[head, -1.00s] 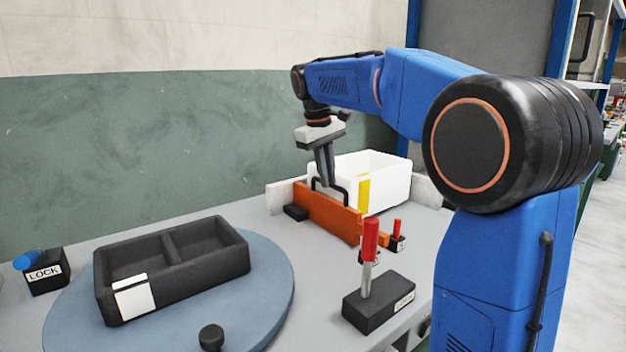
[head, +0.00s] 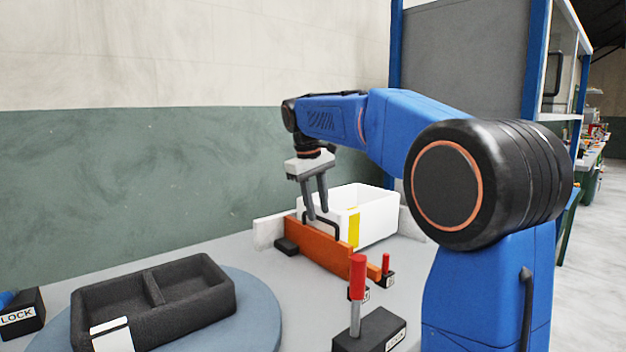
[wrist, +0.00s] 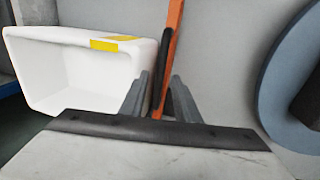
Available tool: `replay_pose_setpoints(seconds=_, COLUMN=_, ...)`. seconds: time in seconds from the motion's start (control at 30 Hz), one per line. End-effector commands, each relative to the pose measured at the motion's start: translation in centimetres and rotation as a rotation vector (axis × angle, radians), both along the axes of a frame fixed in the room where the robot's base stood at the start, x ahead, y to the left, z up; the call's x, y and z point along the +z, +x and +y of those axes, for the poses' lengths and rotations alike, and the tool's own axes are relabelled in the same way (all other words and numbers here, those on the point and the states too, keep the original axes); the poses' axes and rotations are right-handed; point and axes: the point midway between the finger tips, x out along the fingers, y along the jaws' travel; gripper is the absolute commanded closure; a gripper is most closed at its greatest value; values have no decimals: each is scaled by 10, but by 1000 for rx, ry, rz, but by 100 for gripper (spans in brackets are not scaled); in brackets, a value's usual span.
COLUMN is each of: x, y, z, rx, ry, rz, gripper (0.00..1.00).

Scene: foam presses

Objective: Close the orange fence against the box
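The orange fence (head: 320,248) stands upright along the near side of the white box (head: 375,232), which has a yellow stripe. In the wrist view the fence (wrist: 174,18) runs close along the right side of the box (wrist: 75,75); I cannot tell if they touch all along. A black handle (head: 337,228) rises from the fence. My gripper (head: 316,212) is above the fence, fingers spread apart. In the wrist view its fingers (wrist: 158,98) stand on either side of the fence and handle, with gaps. I see nothing gripped.
A large red-handled clamp (head: 357,277) stands in front of the fence, with a smaller red lever (head: 386,264) beside the fence's right end. A black two-part tray (head: 205,308) sits on a round blue turntable (head: 262,312). A LOCK block (head: 22,316) is far left. A pale wall plate (head: 268,232) stands behind the fence's left end.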

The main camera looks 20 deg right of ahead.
Motion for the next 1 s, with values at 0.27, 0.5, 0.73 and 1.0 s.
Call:
replay_pose_setpoints(seconds=0.27, x=49, y=-2, z=10, rx=2, ry=0, rz=-4, gripper=71)
replay_pose_setpoints(seconds=0.5, x=96, y=-5, z=18, rx=1, ry=0, rz=-3, gripper=71)
replay_pose_setpoints(seconds=0.73, x=137, y=-8, z=26, rx=1, ry=1, rz=-3, gripper=71)
replay_pose_setpoints(seconds=1.0, x=159, y=-10, z=30, rx=0, ry=0, rz=0, gripper=71)
